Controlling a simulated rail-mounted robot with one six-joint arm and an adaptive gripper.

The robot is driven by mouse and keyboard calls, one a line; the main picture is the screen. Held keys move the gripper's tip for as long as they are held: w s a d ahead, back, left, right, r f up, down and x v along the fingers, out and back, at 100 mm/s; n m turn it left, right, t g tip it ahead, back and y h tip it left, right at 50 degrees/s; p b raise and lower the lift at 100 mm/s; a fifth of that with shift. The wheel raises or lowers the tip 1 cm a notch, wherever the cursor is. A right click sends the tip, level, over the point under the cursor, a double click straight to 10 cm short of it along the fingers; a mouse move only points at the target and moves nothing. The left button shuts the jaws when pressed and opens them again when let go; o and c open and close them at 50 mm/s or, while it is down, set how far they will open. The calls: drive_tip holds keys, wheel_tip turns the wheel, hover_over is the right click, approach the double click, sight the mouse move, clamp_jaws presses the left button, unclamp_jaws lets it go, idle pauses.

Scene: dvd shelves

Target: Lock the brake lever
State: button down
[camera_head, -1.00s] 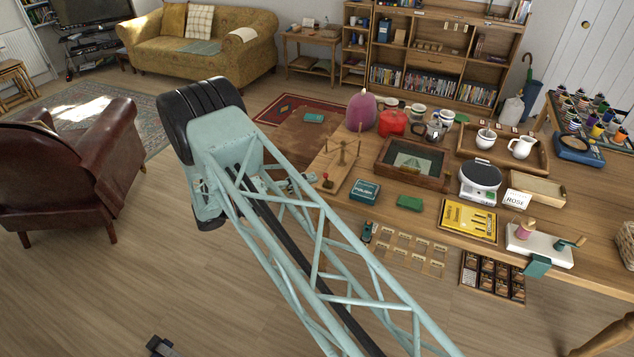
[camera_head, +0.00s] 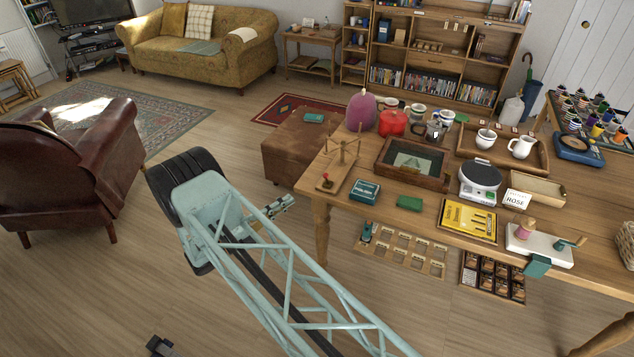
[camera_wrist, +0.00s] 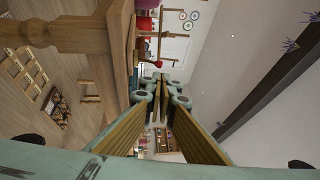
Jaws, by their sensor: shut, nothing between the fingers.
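A wooden stand (camera_head: 341,160) with upright pegs and crossed arms is on the near left corner of the table. A small red-topped lever (camera_head: 327,180) stands at its near end; I take this as the brake lever, but whether it is locked I cannot tell. A red knob also shows in the wrist view (camera_wrist: 158,64), just beyond the fingertips in the picture. My gripper (camera_head: 286,203) is off the table's left edge, left of and lower in the picture than the lever, apart from it. In the wrist view its fingers (camera_wrist: 162,88) are shut and empty.
The wooden table (camera_head: 400,215) holds a teal tin (camera_head: 365,191), a green block (camera_head: 409,203) and a framed tray (camera_head: 412,163). A white device with a teal handle (camera_head: 540,245) is at the right. A brown ottoman (camera_head: 292,145) stands behind my gripper.

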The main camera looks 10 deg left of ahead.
drive_tip(key=shift+w+d, duration=0.1)
idle(0.4)
approach(327, 180)
drive_tip(key=w+d+r, duration=0.3)
drive_tip(key=r, duration=0.1)
drive_tip(key=shift+w+d+b, duration=0.2)
drive_tip(key=shift+d+b, duration=0.05)
drive_tip(key=shift+b, duration=0.05)
idle(0.4)
drive_tip(key=shift+a+r, duration=0.1)
idle(0.5)
drive_tip(key=shift+w+y, duration=0.1)
drive_tip(key=shift+y, duration=0.2)
